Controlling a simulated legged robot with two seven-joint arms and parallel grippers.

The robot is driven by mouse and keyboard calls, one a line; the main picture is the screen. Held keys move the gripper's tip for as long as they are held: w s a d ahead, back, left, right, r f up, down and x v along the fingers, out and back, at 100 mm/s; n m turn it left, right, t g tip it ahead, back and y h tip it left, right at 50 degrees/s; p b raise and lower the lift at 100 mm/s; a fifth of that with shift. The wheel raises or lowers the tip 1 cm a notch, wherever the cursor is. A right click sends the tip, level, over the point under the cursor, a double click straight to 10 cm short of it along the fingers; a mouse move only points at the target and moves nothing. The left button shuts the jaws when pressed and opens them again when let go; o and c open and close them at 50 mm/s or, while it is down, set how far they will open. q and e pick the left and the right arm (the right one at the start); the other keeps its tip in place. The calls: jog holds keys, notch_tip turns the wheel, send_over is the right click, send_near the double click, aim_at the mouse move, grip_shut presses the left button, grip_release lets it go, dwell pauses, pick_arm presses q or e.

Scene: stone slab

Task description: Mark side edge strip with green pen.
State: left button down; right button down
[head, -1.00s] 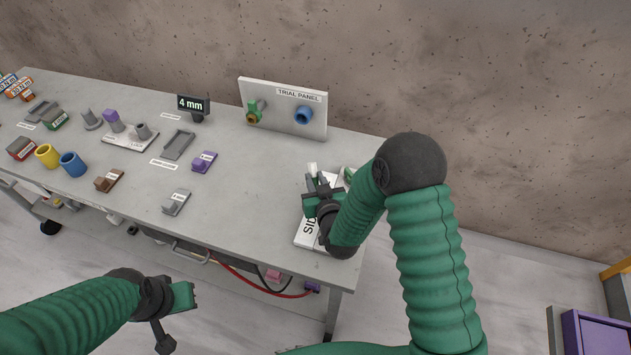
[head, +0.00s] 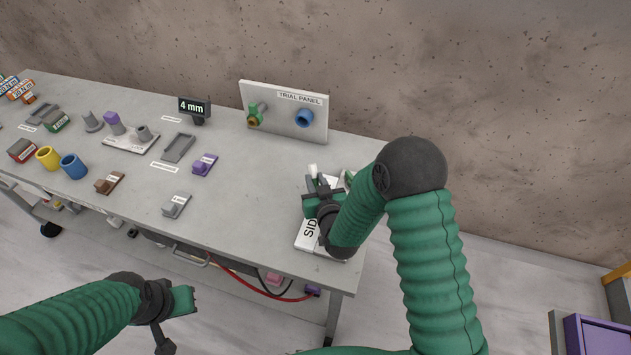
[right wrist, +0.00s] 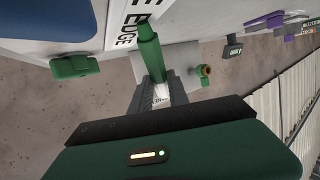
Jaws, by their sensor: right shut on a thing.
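My right gripper (head: 318,186) is over the white board labelled "SID…" (head: 307,243) at the table's right end; my arm hides part of the board. In the right wrist view, its fingers (right wrist: 157,92) are shut on the green pen (right wrist: 149,48). The pen lies across the view beside the board's "EDGE" lettering (right wrist: 127,36). Whether the pen touches the strip cannot be told. A small white piece (head: 312,169) shows beyond the fingers in the head view. My left gripper (head: 184,300) hangs in front of the table, away from the board; its jaws are unclear.
The white trial panel (head: 285,122) stands at the table's back with a green and a blue fitting. A "4 mm" display (head: 194,107) and several small fixtures occupy the left half. A green block (right wrist: 75,67) is near the pen in the wrist view.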

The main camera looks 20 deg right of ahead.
jog(key=shift+w+b, duration=0.3)
jog(key=shift+w, duration=0.3)
dwell(0.5)
notch_tip(320, 180, up, 7)
jog(key=p, duration=0.5)
jog(key=shift+r, duration=0.1)
